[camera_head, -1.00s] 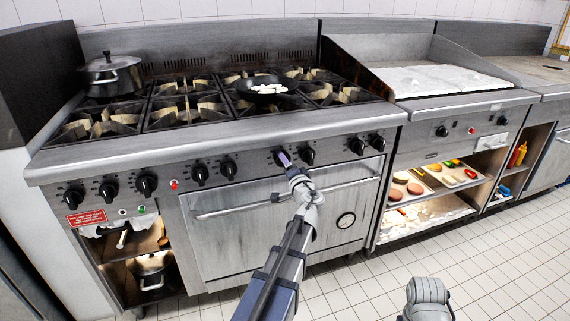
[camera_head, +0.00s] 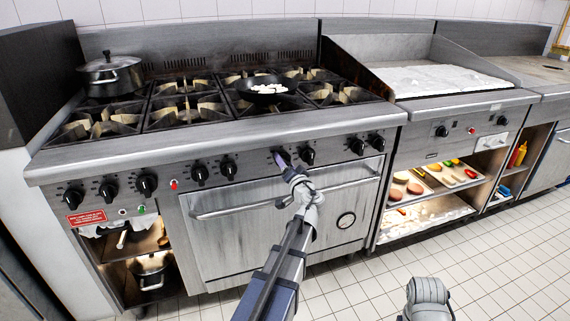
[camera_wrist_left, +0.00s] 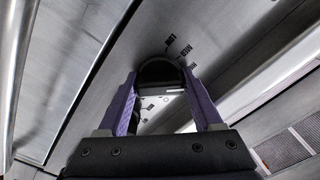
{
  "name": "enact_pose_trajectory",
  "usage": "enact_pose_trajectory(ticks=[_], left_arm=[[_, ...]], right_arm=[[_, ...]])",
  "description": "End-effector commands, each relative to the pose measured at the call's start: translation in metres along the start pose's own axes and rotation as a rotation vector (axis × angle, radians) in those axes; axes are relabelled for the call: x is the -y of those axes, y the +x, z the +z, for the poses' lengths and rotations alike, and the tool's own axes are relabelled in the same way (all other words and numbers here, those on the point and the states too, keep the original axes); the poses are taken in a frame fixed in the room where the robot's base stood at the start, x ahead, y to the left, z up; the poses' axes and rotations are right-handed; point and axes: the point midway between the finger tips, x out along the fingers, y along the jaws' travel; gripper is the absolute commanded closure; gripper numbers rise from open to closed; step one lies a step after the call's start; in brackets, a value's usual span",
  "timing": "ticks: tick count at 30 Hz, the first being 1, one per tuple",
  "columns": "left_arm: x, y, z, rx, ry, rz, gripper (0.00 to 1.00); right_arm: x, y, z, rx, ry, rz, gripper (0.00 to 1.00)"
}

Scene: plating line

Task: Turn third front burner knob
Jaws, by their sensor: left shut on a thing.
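A row of black burner knobs runs along the front panel of the steel range (camera_head: 250,125). My left gripper (camera_head: 283,160) is at one of them, below the frying pan and just left of another black knob (camera_head: 307,156). In the left wrist view, its two purple fingers (camera_wrist_left: 165,95) are shut on the held black burner knob (camera_wrist_left: 160,73), one on each side. In the head view the fingers hide most of the held knob.
A black frying pan (camera_head: 263,90) with pale food sits on a burner above. A lidded pot (camera_head: 112,76) stands at the back left. The oven door handle (camera_head: 235,209) runs close below my left wrist. A griddle (camera_head: 440,80) adjoins on the right.

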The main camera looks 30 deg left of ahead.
Motion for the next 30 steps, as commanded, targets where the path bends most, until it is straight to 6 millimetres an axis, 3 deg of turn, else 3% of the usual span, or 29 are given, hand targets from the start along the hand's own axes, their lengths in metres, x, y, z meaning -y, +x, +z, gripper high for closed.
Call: enact_pose_trajectory(ticks=[6,7,13,22,30], left_arm=[[0.0,-0.001,0.0,0.0,0.0,0.001,0.89],[0.0,-0.001,0.0,0.0,0.0,0.001,0.31],[0.0,0.0,0.0,0.0,0.001,0.001,0.08],[0.0,-0.003,0.0,0.0,0.001,0.001,0.06],[0.001,-0.044,0.001,-0.002,0.001,0.003,0.06]], right_arm=[[0.0,0.0,0.0,0.0,0.0,0.0,0.5],[0.0,0.0,0.0,0.0,0.0,0.0,0.5],[0.0,0.0,0.0,0.0,0.0,0.0,0.5],[0.0,0.0,0.0,0.0,0.0,0.0,0.5],[0.0,0.0,0.0,0.0,0.0,0.0,0.5]])
